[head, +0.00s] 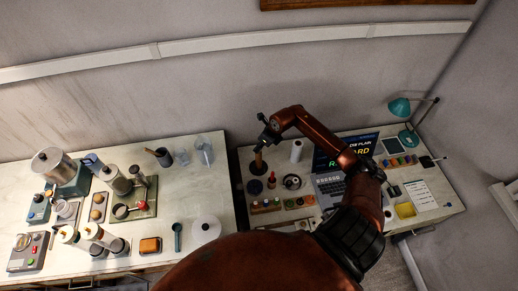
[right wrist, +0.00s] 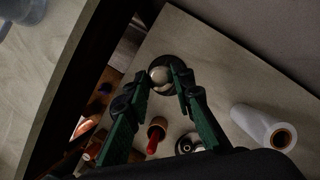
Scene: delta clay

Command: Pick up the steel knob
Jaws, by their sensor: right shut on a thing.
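The steel knob (right wrist: 160,75) is a shiny pale ball with a dark round shape around or beneath it, in the upper middle of the right wrist view. My right gripper (right wrist: 163,80) has its two dark green fingers on either side of the knob and is shut on it. Whether the knob is clear of the table cannot be told. In the head view my right gripper (head: 262,141) is over the left back part of the right table, and the knob cannot be made out there. My left gripper is not in view.
A white roll (right wrist: 265,130) stands to the right of the gripper. A red-handled item (right wrist: 153,138) and a dark-rimmed round piece (right wrist: 190,143) are close by. The laptop (head: 330,187) and teal lamp (head: 401,108) are farther right. The left table (head: 185,262) is crowded.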

